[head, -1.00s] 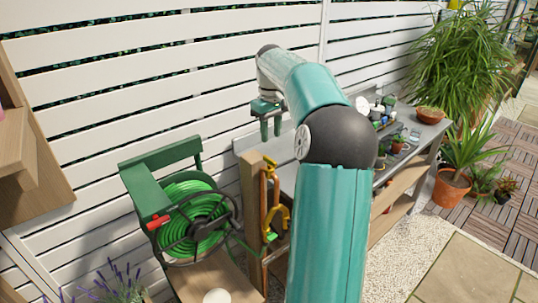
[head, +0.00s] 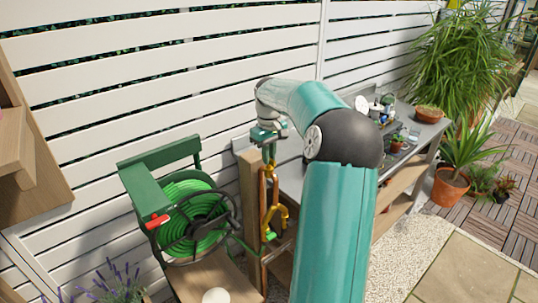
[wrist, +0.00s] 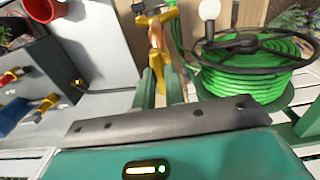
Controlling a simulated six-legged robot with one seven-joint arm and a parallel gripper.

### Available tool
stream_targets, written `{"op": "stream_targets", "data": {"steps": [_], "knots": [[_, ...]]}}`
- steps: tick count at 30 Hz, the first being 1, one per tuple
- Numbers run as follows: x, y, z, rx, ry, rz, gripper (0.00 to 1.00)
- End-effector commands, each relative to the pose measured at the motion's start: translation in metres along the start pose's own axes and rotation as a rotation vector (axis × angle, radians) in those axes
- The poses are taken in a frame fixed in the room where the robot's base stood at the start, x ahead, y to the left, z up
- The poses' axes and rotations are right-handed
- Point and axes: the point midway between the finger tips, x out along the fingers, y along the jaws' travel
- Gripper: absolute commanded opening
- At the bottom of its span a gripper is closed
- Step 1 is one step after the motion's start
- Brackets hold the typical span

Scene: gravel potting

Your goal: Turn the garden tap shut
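The garden tap is a brass-yellow fitting (head: 275,214) beside a copper-coloured upright pipe on a wooden post (head: 250,185), left of the grey bench. In the wrist view, yellow metal (wrist: 155,20) shows just beyond the fingertips. My gripper (head: 268,152) is at the top of the pipe, above the yellow fitting. The fingers and arm hide the pipe's top, and the handle's angle is unclear.
A green hose reel (head: 190,222) stands close left of the post. The grey potting bench (head: 292,178) with small pots is to the right. A white slatted fence (head: 150,70) runs behind. Lavender (head: 115,285) is at the lower left.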

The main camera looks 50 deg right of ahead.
Motion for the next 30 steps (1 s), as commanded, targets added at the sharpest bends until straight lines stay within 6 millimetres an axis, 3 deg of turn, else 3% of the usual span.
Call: {"op": "stream_targets", "data": {"steps": [14,30], "knots": [[-0.0001,-0.0002,-0.0007,0.058,0.002,0.001,0.0],[-0.0008,-0.0008,-0.0017,0.477,0.005,0.002,0.0]]}}
